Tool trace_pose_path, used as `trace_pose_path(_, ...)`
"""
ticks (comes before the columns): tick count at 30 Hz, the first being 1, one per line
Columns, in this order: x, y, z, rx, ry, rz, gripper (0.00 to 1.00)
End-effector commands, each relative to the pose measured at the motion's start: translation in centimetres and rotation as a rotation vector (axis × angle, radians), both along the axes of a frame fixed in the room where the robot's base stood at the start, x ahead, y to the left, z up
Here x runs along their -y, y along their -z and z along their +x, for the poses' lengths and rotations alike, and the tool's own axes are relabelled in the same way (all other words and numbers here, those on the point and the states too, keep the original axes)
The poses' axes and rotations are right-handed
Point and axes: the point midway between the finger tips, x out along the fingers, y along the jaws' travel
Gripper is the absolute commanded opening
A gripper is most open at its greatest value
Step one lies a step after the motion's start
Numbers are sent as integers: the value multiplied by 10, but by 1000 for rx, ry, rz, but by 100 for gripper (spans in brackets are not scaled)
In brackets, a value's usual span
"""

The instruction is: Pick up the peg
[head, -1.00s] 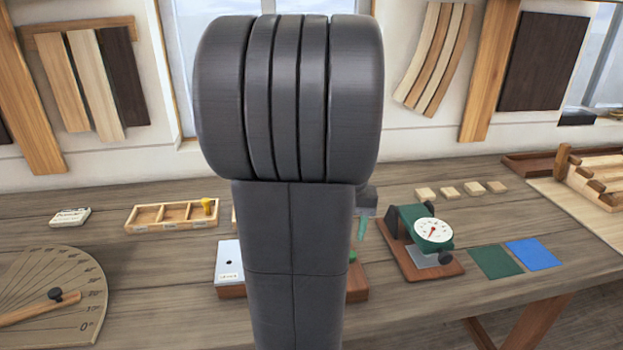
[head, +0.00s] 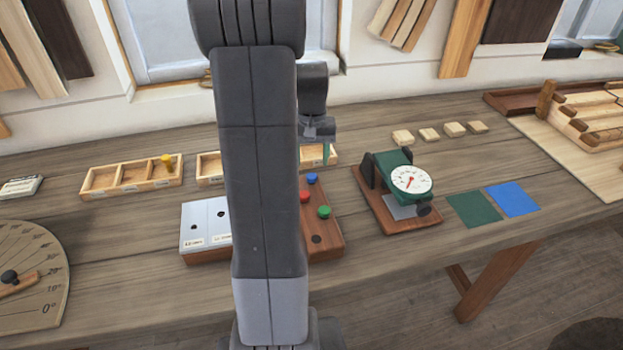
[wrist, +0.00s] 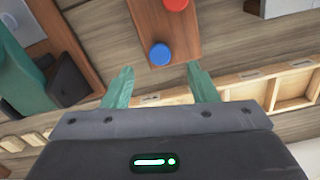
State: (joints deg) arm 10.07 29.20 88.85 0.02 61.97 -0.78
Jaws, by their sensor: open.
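A brown wooden block (head: 322,239) on the bench holds a blue peg (head: 312,178), a red peg (head: 305,197) and a green peg (head: 324,212), with a dark empty hole at its near end. My arm hides the block's left part. In the wrist view the blue peg (wrist: 160,54) shows between and just beyond my two green fingertips, and the red peg (wrist: 176,4) is at the top edge. My gripper (wrist: 160,82) is open and empty. In the head view my gripper (head: 326,153) hangs just behind the blue peg, apparently above it. A yellow peg (head: 166,160) stands in a wooden tray.
The compartment tray (head: 112,190) and a second tray (head: 208,168) lie along the back. A pale plate (head: 205,215) on a wooden base sits left of my arm. A dial gauge (head: 411,180) stands close on the right. Green and blue squares (head: 513,199) lie further right.

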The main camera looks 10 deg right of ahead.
Motion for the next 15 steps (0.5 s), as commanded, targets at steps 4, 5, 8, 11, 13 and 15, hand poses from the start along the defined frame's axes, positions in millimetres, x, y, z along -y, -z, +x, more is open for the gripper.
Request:
trace_pose_path(4, 0, 12, 0, -5, 0, 1, 53)
trace_pose_path(5, 0, 16, 1, -4, 0, 1, 53)
trace_pose_path(8, 1, 30, 2, -5, 0, 1, 53)
trace_pose_path(11, 1, 44, 3, -4, 0, 1, 53)
trace_pose_path(13, 1, 49, 3, -2, 0, 0, 53)
trace_pose_path(15, 1, 52, 3, -1, 0, 0, 53)
